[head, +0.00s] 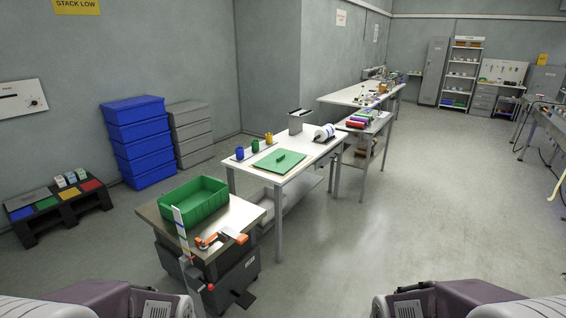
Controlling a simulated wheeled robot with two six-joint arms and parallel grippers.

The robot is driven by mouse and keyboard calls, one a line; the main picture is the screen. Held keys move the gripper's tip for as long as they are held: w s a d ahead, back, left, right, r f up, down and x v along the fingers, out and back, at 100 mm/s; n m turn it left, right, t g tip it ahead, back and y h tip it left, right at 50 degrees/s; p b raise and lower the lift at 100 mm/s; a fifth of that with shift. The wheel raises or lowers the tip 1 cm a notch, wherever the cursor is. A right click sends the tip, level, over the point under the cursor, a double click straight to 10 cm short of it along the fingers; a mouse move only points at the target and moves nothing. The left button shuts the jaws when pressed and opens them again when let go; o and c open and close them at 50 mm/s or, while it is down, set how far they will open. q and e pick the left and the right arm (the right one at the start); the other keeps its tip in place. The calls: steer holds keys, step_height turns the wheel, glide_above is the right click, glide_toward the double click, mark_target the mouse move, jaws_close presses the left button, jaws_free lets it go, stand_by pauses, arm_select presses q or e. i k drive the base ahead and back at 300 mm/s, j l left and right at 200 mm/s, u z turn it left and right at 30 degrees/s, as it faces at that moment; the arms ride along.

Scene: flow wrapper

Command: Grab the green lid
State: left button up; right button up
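The green lid (267,164) looks like a flat green panel lying on the white table (318,153) in the middle of the head view. A small green raised piece, perhaps its handle, shows on its top. An open green bin (213,213) stands on a lower bench nearer to me, to the left of the lid. Parts of my two arms show at the bottom left and bottom right edges. Neither gripper is in view, and both arms are well apart from the lid.
Blue, green and yellow small items (255,146) stand behind the lid, with a white roll (324,132) to its right. An orange-handled tool (220,238) lies on the near bench (245,217). Blue stacked crates (138,140) stand at the left wall. Open floor (400,210) lies to the right.

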mark_target(281, 161)
steer(key=i+l+u, duration=0.25)
steer(key=i, duration=0.25)
steer(key=i+l+u, duration=0.25)
steer(key=i+l, duration=0.15)
steer(key=i+l+u, duration=0.25)
steer(key=i+l, duration=0.2)
steer(key=l, duration=0.15)
steer(key=i+l+u, duration=0.3)
steer(key=l, duration=0.35)
steer(key=i+l+u, duration=0.1)
steer(key=i+l, duration=0.15)
steer(key=l, duration=0.15)
steer(key=i+l+u, duration=0.15)
steer(key=l, duration=0.2)
steer(key=i+l+u, duration=0.15)
steer(key=l, duration=0.25)
steer(key=i+l+u, duration=0.3)
steer(key=i+l, duration=0.15)
steer(key=i+l+u, duration=0.3)
steer(key=i+l, duration=0.25)
